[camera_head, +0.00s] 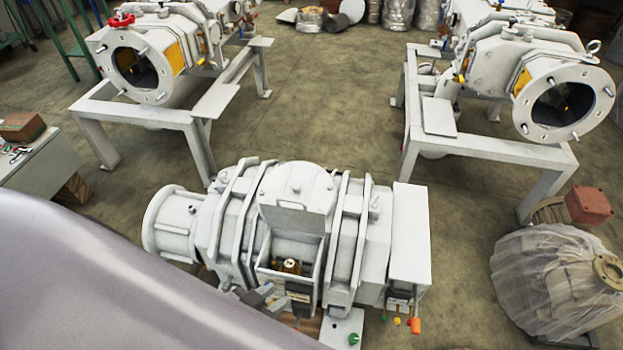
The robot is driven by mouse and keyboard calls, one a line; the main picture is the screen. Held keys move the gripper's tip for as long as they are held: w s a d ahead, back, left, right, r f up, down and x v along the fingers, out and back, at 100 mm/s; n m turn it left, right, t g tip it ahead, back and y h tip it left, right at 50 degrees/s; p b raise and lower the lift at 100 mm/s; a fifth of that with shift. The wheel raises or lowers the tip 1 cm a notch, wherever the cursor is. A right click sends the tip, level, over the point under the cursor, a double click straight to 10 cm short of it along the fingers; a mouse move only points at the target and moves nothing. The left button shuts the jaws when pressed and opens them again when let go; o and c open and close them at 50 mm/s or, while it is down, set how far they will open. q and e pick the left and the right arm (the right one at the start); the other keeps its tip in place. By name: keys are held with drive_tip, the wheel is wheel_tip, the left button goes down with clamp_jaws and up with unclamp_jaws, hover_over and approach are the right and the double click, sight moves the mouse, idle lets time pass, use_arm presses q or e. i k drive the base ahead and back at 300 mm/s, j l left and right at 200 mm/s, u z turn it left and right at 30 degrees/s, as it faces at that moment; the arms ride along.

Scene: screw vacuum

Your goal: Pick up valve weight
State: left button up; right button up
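A white vacuum pump (345,240) lies on the floor in the middle. Its upright flap (292,222) stands behind an open box (325,270) on its near side. A small brass-brown piece with a pale top (290,266) sits in the box; I cannot tell whether it is the valve weight. My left gripper (276,296) is at the near edge of the box, just below the brass piece in the picture. Its dark parts are small and partly merge with the pump, so its opening is unclear. My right gripper is out of view.
Two more white machines stand on frames, one at the back left (190,60) and one at the back right (500,80). A plastic-wrapped machine (550,280) sits at the right. A table (40,165) is at the left. The floor (310,110) between the frames is clear.

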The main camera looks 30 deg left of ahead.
sight(289, 267)
drive_tip(key=k+u, duration=0.1)
drive_tip(key=u, duration=0.4)
drive_tip(key=k+u, duration=0.15)
drive_tip(key=u, duration=0.3)
drive_tip(key=i+j, duration=0.1)
drive_tip(key=j, duration=0.4)
drive_tip(key=i+j+z, duration=0.1)
drive_tip(key=z, duration=1.45)
drive_tip(key=j, duration=0.1)
